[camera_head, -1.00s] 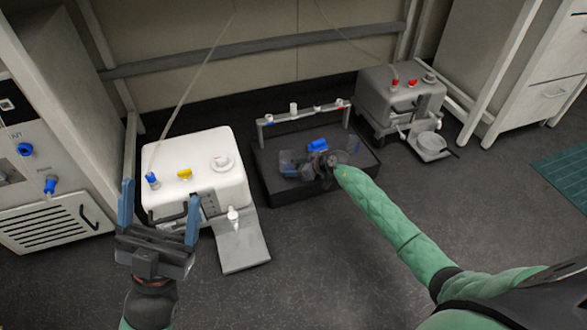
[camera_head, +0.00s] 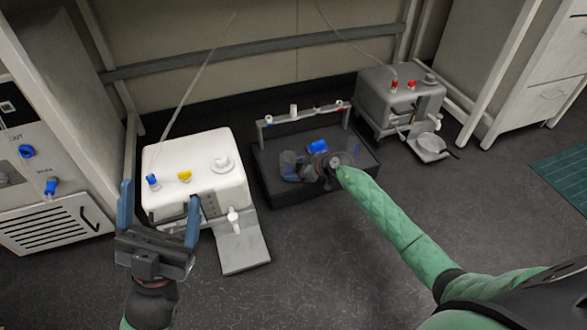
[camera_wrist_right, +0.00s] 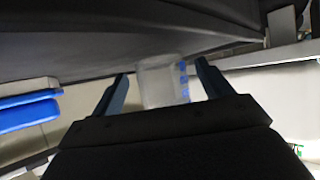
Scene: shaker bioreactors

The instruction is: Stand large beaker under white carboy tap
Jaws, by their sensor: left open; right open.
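The white carboy (camera_head: 190,165) stands on the floor at left centre, its white tap (camera_head: 234,218) facing front above a grey plate (camera_head: 244,250). A clear beaker with blue markings (camera_wrist_right: 160,85) shows between the spread fingers of my right gripper (camera_wrist_right: 162,72) in the right wrist view. In the head view my right gripper (camera_head: 298,168) is low over the dark platform, and its wrist partly hides the beaker area. My right gripper is open around the beaker; contact is not clear. My left gripper (camera_head: 161,190) is open and empty, in front of the white carboy's left part.
The dark platform (camera_head: 270,192) carries a rail (camera_head: 302,112) at its back and a blue item (camera_head: 317,146). A vented cabinet (camera_head: 45,210) is at left. The front floor is clear.

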